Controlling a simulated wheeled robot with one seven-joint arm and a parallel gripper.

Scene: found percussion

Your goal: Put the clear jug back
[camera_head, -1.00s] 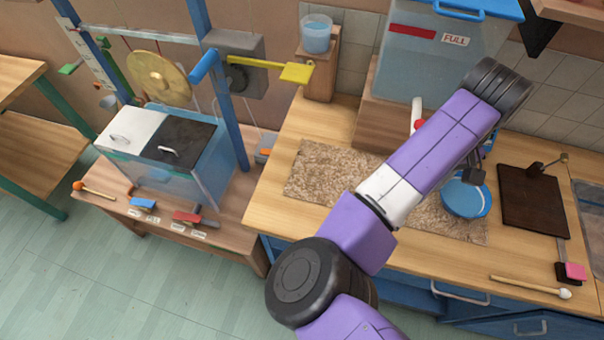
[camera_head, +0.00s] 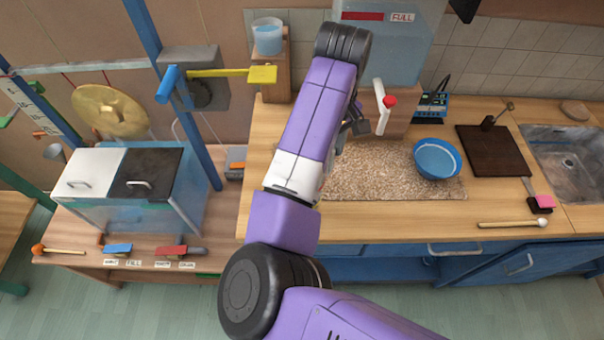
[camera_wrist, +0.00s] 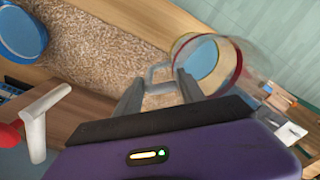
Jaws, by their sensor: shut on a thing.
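The clear jug (camera_wrist: 238,70) shows in the wrist view, see-through with a reddish rim and a light handle (camera_wrist: 158,76). My gripper (camera_wrist: 160,84) is shut on the handle, and the jug hangs beyond and to the right of the fingertips. The jug looks tilted in this view; I cannot tell whether it holds water. In the head view my arm hides the jug and most of the gripper.
A speckled mat (camera_head: 375,172) lies on the counter with a blue bowl (camera_head: 437,159) on it. A large tank (camera_head: 390,45) with a red-handled tap (camera_head: 382,108) stands behind. A water cup (camera_head: 268,37) sits on a wooden stand (camera_head: 275,75). A lidded bin (camera_head: 130,185) stands left.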

